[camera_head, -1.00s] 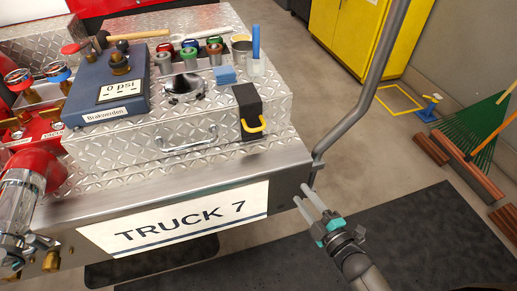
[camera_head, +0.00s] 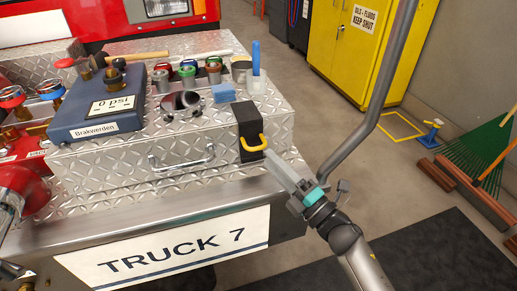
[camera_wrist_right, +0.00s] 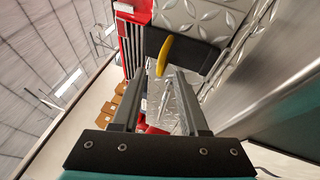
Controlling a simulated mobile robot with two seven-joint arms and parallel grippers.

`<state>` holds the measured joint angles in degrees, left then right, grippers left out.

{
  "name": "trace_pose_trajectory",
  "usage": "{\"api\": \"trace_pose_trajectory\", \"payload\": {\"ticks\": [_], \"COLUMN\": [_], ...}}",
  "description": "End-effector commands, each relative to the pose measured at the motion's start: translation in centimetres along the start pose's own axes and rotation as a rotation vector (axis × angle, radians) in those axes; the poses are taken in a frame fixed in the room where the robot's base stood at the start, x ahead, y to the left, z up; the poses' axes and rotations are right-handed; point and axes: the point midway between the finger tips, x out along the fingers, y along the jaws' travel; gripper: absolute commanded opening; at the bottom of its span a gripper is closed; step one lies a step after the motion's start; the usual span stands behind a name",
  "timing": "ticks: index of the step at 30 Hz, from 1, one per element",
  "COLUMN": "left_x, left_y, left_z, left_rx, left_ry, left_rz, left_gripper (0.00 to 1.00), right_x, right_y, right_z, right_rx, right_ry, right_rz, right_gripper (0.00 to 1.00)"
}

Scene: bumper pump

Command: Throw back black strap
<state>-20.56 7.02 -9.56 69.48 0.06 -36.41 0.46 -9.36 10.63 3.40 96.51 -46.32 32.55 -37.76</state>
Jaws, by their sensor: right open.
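The black strap (camera_head: 247,120) is a black block-like piece lying over the front right edge of the diamond-plate box, with a yellow loop (camera_head: 252,143) on its front face. In the right wrist view the black strap (camera_wrist_right: 185,48) and its yellow loop (camera_wrist_right: 164,52) show just ahead of the fingertips. My right gripper (camera_head: 274,164) is open and close to the loop, at its lower right. In the wrist view the loop is seen between and beyond the fingers (camera_wrist_right: 157,85); nothing is held. I cannot make out my left gripper.
The box (camera_head: 120,165) has a metal handle (camera_head: 182,158) left of the strap. A blue sponge (camera_head: 224,94), several colored-ring fittings and a blue gauge case (camera_head: 95,120) sit on top. A grey pole (camera_head: 372,115) stands right of the strap, near my right arm.

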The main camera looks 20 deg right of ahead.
Motion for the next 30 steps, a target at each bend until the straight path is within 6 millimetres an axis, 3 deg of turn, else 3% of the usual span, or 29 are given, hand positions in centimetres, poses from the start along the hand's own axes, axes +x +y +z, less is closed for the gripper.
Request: {"api": "trace_pose_trajectory", "payload": {"ticks": [3,9,23,30], "left_x": [-0.1,-0.4,-0.7,-0.7], "left_y": [0.1,0.2,0.4,0.6], "left_z": [-0.4,-1.0,-0.9,-0.7], "left_rx": [-0.001,-0.001,-0.002,-0.004], "left_ry": [0.004,0.006,0.0,-0.002], "left_rz": [0.002,0.002,0.005,0.008], "left_gripper": [0.5,0.5,0.5,0.5], "right_x": [2.3,4.7,5.6,5.6], "right_y": [0.0,-0.1,-0.1,-0.1], "right_z": [0.0,0.0,0.0,0.0], "right_rx": [0.0,0.001,0.002,0.002], "right_ry": [-0.001,-0.001,-0.001,-0.001], "right_rz": [0.002,0.001,-0.002,-0.001], "right_gripper": [0.43,0.43,0.43,0.17]}}
